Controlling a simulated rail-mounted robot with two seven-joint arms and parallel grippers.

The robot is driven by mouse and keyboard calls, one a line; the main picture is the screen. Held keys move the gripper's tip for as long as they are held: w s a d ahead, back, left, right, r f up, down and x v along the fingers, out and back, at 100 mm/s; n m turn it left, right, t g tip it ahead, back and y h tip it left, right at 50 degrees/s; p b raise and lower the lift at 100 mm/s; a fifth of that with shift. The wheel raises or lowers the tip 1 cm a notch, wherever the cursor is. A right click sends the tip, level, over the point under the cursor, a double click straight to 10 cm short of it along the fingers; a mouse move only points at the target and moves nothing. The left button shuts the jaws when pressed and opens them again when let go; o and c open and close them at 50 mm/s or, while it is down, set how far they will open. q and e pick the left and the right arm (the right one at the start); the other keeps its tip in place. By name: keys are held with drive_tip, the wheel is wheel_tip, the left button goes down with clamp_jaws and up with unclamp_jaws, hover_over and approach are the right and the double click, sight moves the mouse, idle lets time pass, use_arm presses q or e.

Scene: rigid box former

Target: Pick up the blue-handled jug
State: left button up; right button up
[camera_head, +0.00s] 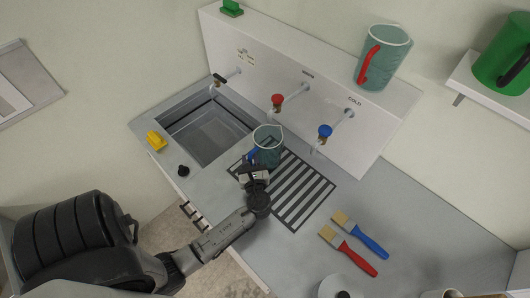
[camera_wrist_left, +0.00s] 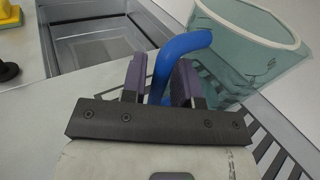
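The blue-handled jug (camera_head: 268,146) is a translucent teal jug, upright over the back left part of the striped drain grille. Its blue handle (camera_head: 252,157) points left, toward my left gripper (camera_head: 252,174). In the left wrist view the handle (camera_wrist_left: 180,46) runs down between the two purple finger pads of my left gripper (camera_wrist_left: 160,82) and fills the narrow gap. The jug body (camera_wrist_left: 243,50) is just right of the fingers. Whether its base touches the grille is hidden. My right gripper is not in view.
A sink (camera_head: 207,127) is left of the jug; taps, including the red (camera_head: 277,100) and blue (camera_head: 325,131) ones, are behind. A red-handled jug (camera_head: 383,60) stands on the ledge. Two brushes (camera_head: 352,245) lie right. A yellow block (camera_head: 156,140) is by the sink.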

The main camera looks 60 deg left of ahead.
use_arm(q)
drive_tip(key=shift+x, duration=1.1)
drive_tip(key=shift+d, duration=0.1)
drive_tip(key=shift+c, duration=0.2)
clamp_jaws()
